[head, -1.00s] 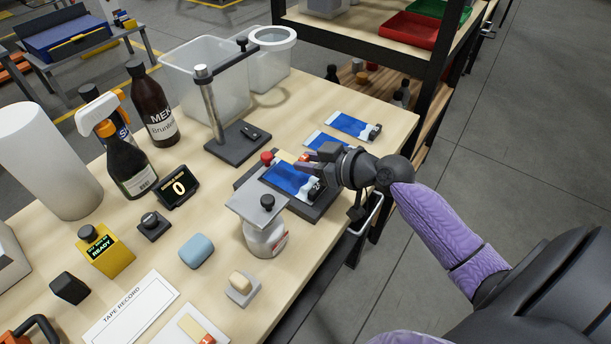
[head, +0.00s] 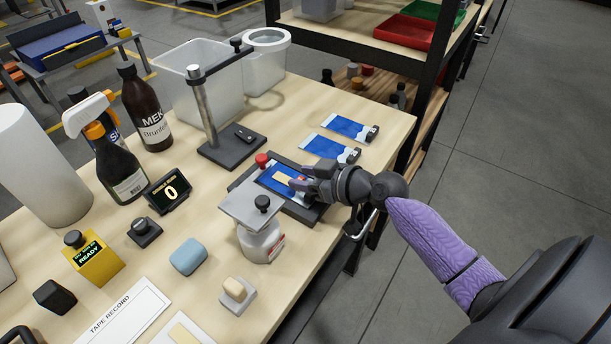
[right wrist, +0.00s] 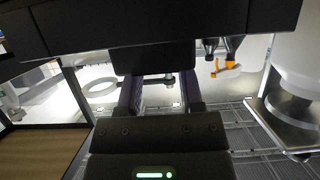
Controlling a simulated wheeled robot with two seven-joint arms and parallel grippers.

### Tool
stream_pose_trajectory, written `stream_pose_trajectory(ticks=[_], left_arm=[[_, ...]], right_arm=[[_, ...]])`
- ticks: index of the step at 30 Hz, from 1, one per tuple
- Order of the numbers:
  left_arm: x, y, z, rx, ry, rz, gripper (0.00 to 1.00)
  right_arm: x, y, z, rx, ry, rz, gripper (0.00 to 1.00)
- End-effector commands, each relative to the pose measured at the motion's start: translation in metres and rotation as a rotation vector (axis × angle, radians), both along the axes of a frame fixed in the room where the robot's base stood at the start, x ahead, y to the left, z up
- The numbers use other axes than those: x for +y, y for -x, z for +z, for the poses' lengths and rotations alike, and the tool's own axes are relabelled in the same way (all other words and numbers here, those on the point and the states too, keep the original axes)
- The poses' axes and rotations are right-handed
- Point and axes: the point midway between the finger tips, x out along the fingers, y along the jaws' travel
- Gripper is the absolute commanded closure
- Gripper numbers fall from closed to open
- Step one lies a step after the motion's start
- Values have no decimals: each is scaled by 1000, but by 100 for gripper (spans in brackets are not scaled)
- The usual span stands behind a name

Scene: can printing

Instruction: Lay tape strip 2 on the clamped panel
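The clamped panel, blue and white (head: 270,187), lies on a dark fixture (head: 297,212) at the table's right edge. A beige tape strip (head: 283,177) lies over its blue face, flat or very nearly so. My right gripper (head: 301,178) is over the panel's right part, with its fingertips at the strip's right end, where a small orange-red tab shows. In the right wrist view its fingers (right wrist: 160,95) stand apart, but their tips are hidden, so I cannot tell whether they hold the tab. My left gripper is not in view.
A red knob (head: 262,160) is at the fixture's back. Two more blue panels (head: 322,147) (head: 345,126) lie behind. A post stand (head: 232,150) is behind left. Another beige strip (head: 183,335) is at the bottom edge.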

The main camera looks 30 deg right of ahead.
Motion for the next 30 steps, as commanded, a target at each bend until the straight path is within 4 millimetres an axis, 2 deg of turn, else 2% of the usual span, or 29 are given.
stream_pose_trajectory(ticks=[1, 2, 10, 15, 17, 24, 30], left_arm=[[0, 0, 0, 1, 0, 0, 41], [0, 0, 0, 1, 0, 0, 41], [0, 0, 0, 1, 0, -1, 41], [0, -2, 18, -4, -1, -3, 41], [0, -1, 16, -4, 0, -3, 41], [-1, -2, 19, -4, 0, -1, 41], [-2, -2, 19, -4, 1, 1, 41]], right_arm=[[1, 1, -3, 7, -1, 1, 40], [1, 1, -3, 7, -1, 1, 34], [1, 1, -3, 10, -2, 1, 34], [-1, 4, 15, 8, 0, 0, 34], [-7, 17, 16, 11, 2, 0, 34], [-31, 76, 43, 8, 2, 1, 34], [-41, 100, 55, 5, -1, 1, 34]])
